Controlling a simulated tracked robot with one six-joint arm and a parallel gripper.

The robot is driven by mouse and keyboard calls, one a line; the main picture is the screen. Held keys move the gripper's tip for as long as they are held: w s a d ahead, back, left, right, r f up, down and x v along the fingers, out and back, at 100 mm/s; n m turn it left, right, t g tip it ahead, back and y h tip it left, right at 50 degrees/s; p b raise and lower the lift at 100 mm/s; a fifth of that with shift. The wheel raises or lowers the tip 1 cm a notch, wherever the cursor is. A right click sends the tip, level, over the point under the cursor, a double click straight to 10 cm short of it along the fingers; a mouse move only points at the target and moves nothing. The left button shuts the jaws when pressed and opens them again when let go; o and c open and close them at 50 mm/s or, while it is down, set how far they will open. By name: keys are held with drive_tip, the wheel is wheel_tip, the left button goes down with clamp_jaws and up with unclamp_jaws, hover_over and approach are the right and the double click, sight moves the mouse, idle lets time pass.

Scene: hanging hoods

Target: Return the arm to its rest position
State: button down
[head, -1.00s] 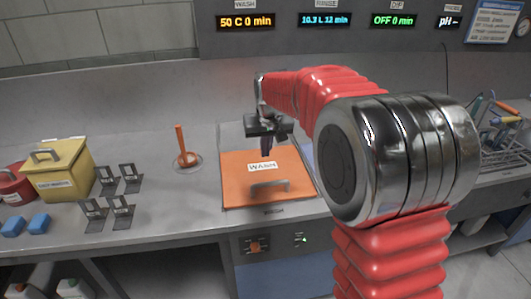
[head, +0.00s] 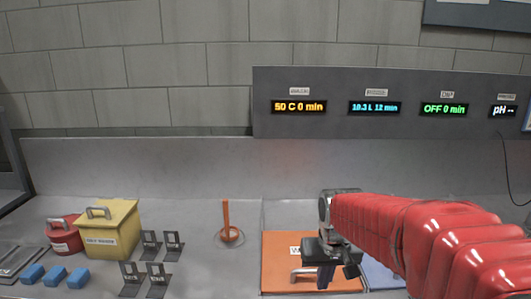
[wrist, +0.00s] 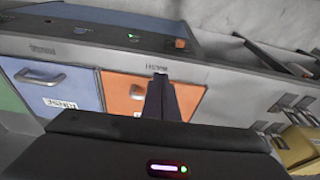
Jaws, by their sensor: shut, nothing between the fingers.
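My arm (head: 420,235) is red with a metal wrist and reaches in from the right in the head view. My gripper (head: 340,272) is in front of or above the orange lid labelled WASH (head: 280,250), and it covers part of that lid. In the wrist view my gripper's dark fingers (wrist: 160,98) are together with nothing between them. The orange lid (wrist: 118,92) shows behind them, beside a blue lid (wrist: 65,92) labelled RINSE. I cannot tell the exact gap between my fingers and the lid.
An orange upright rod (head: 226,218) stands on the counter left of the lid. Several dark metal stands (head: 131,278), a yellow box (head: 110,230), a red pot (head: 64,235) and several blue blocks (head: 55,274) are further left. A panel with lit displays (head: 400,95) is on the wall behind.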

drive_tip(key=s+r+t, duration=0.1)
drive_tip(key=s+r, duration=0.1)
drive_tip(key=s, duration=0.8)
drive_tip(key=s+d+r+t, duration=0.1)
drive_tip(key=s+r+t, duration=0.1)
drive_tip(key=s, duration=0.8)
drive_tip(key=shift+s+d+r, duration=0.25)
drive_tip(key=shift+s+r, duration=0.05)
drive_tip(key=shift+r, duration=0.25)
idle(0.4)
